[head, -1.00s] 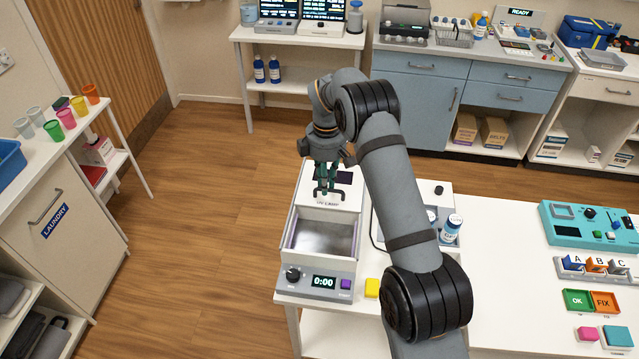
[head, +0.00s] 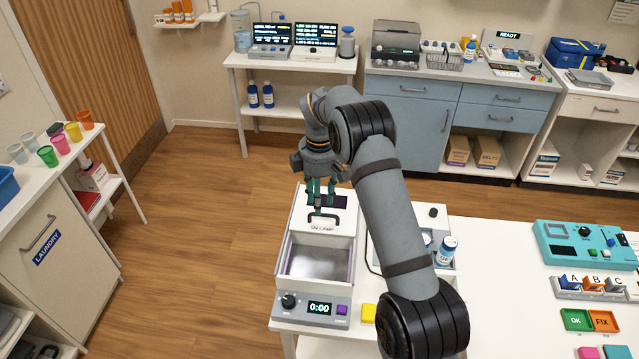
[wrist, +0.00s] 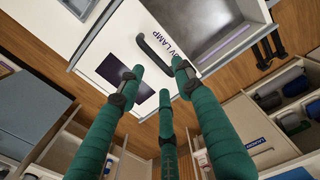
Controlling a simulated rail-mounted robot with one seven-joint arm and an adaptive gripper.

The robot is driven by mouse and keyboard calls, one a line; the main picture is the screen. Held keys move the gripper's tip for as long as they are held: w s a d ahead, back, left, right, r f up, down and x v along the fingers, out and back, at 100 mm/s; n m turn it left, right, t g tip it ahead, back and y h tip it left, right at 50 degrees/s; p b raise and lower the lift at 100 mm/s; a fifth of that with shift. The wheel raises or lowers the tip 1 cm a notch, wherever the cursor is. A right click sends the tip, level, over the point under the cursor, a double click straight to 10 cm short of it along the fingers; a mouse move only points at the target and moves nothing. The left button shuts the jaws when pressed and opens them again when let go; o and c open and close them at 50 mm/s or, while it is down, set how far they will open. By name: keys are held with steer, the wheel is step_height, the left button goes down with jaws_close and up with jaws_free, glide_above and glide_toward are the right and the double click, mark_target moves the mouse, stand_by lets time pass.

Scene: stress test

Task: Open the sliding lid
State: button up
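A grey box labelled UV LAMP stands on the white bench, with a control panel showing 0:00 on its front. Its white sliding lid (head: 338,224) covers the rear part, and the front part is uncovered, showing a shiny metal interior (head: 318,262). The lid bears a black handle (head: 322,217) and a dark window, also seen in the wrist view, where the lid (wrist: 115,68) and handle (wrist: 153,52) are clear. My gripper (head: 319,200) has three green fingers, spread apart and empty, above the lid just behind the handle. In the wrist view the fingertips (wrist: 160,80) are beside the handle, not closed around it.
A knob (head: 289,300) and yellow block (head: 368,312) are at the front. A tray with a white-capped bottle (head: 446,250) is right of the box. A teal device (head: 580,245) stands farther right. Open floor lies left of the bench.

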step_height(320, 180, up, 9)
stand_by(0.3)
steer(key=shift+f, duration=0.2)
step_height(320, 180, down, 12)
steer(key=shift+r, duration=0.2)
steer(key=shift+s+a+f, duration=0.2)
steer(key=shift+a, duration=0.05)
steer(key=shift+s+d+r, duration=0.1)
steer(key=shift+s+d, duration=0.1)
steer(key=shift+d, duration=0.1)
steer(key=shift+a, duration=0.1)
steer(key=shift+w, duration=0.1)
